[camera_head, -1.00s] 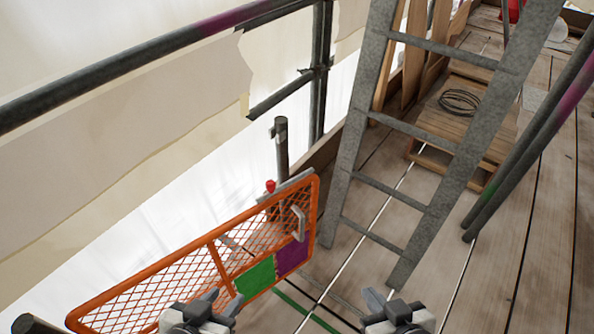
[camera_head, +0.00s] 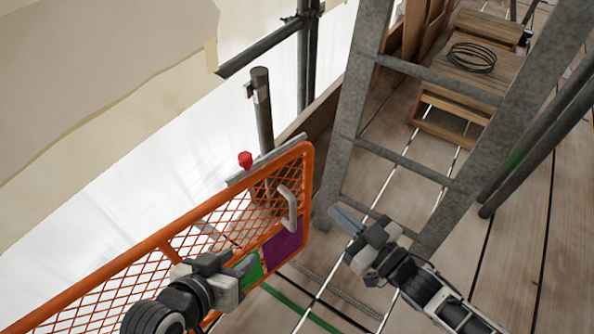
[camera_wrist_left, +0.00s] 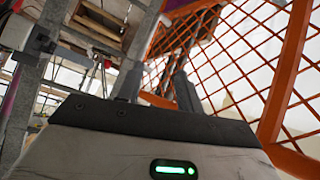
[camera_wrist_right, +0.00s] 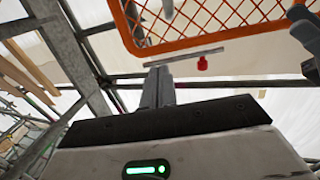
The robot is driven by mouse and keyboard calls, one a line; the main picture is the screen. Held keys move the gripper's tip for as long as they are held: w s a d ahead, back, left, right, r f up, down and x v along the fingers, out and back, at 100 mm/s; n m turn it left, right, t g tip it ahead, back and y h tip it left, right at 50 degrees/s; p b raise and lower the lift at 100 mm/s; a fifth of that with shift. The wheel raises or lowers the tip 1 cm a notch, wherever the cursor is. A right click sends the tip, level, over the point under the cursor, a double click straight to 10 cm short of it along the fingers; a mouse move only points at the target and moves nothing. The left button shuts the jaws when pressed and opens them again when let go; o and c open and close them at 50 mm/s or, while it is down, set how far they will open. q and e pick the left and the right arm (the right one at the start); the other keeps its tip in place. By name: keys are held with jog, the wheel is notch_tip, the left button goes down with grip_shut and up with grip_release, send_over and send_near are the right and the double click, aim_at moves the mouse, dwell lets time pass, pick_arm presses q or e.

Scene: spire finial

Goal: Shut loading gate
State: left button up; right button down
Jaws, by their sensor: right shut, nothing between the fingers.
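The loading gate (camera_head: 160,245) is an orange mesh panel with a grey handle (camera_head: 289,208), a green plate and a purple plate (camera_head: 284,243). A grey bar with a red knob (camera_head: 245,160) lies along its far top side. The gate also shows in the left wrist view (camera_wrist_left: 285,75) and the right wrist view (camera_wrist_right: 180,44). My left gripper (camera_head: 243,264) is in front of the green plate, its fingers apart and empty; contact cannot be told. My right gripper (camera_head: 344,218) is shut and empty, right of the handle and apart from it.
A grey ladder (camera_head: 352,115) stands just beyond my right gripper. A short upright post (camera_head: 262,110) is behind the gate's far end. Bare planks (camera_head: 520,220) extend at right.

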aim_at(288, 168)
jog(key=b+x, duration=0.2)
jog(key=x, duration=1)
jog(key=shift+b, duration=0.35)
jog(key=shift+w+a, duration=0.35)
jog(key=shift+a, duration=0.05)
pick_arm(q)
jog(key=shift+w+d+r+t+h, duration=0.15)
jog(key=shift+d+r+t+h, duration=0.25)
jog(key=shift+d+r+t, duration=0.15)
jog(key=shift+a, duration=0.15)
pick_arm(e)
jog(key=shift+r, duration=0.1)
